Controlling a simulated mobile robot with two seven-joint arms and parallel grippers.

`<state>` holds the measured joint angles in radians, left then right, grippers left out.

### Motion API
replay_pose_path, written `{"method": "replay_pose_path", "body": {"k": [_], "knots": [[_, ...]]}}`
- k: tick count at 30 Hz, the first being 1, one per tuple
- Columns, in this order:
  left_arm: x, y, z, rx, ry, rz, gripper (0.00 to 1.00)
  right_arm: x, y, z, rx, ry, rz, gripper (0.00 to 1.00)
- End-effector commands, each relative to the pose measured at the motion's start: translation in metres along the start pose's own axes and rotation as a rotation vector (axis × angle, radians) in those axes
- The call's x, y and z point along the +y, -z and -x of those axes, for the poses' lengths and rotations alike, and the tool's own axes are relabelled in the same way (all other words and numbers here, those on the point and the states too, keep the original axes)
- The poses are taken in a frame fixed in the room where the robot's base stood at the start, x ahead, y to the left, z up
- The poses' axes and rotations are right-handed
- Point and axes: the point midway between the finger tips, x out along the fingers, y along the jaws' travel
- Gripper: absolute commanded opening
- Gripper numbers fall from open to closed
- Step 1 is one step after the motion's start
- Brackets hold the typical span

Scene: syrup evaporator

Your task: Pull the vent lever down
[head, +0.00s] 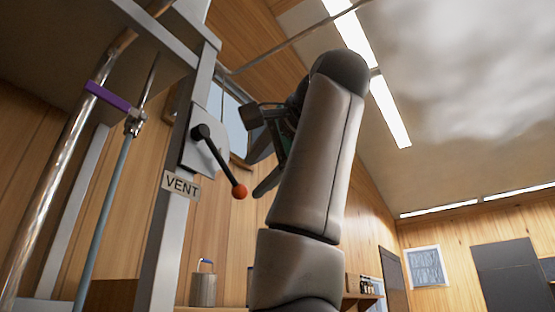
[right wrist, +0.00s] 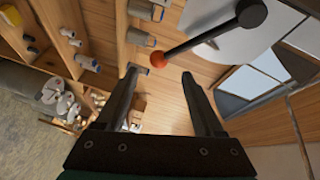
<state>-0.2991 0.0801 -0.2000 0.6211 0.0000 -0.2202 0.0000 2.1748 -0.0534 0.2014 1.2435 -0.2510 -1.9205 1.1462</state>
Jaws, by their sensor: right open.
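The vent lever (head: 221,163) is a dark rod with an orange ball at its end, mounted on a grey plate below a metal frame. It slants down to the right from its black pivot, above the "VENT" label (head: 181,186). My right gripper (head: 253,153) is open beside the lever, to the right of it in the head view. In the right wrist view the lever (right wrist: 205,37) comes in from the upper right, and its ball appears just beyond the gap between the open fingertips (right wrist: 160,72). Contact is not visible. My left gripper is out of view.
A grey post (head: 170,230) carries the lever plate. Pipes and a valve with a purple handle (head: 109,102) stand to the left. A window (head: 232,127) is behind the lever. The right wrist view shows wooden shelves (right wrist: 60,35) with containers.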

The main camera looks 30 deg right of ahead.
Motion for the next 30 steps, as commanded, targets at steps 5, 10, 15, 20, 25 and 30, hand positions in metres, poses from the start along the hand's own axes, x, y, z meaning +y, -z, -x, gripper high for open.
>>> {"method": "replay_pose_path", "body": {"k": [5, 10, 15, 20, 25, 30], "knots": [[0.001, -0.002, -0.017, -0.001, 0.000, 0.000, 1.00, 0.002, -0.001, 0.041, -0.001, 0.002, 0.000, 0.70], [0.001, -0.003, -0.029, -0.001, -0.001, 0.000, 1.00, 0.002, -0.001, 0.061, -0.002, 0.000, 0.000, 0.70], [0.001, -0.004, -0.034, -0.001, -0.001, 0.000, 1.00, 0.001, -0.001, 0.071, -0.003, 0.000, 0.001, 0.70], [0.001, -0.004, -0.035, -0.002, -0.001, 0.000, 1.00, 0.000, 0.000, 0.074, -0.002, -0.001, 0.001, 0.70], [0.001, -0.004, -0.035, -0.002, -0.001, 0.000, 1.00, 0.000, 0.000, 0.074, -0.002, -0.001, 0.001, 0.70], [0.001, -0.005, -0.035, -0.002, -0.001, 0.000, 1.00, 0.000, 0.000, 0.074, -0.002, -0.001, 0.001, 0.70]]}}
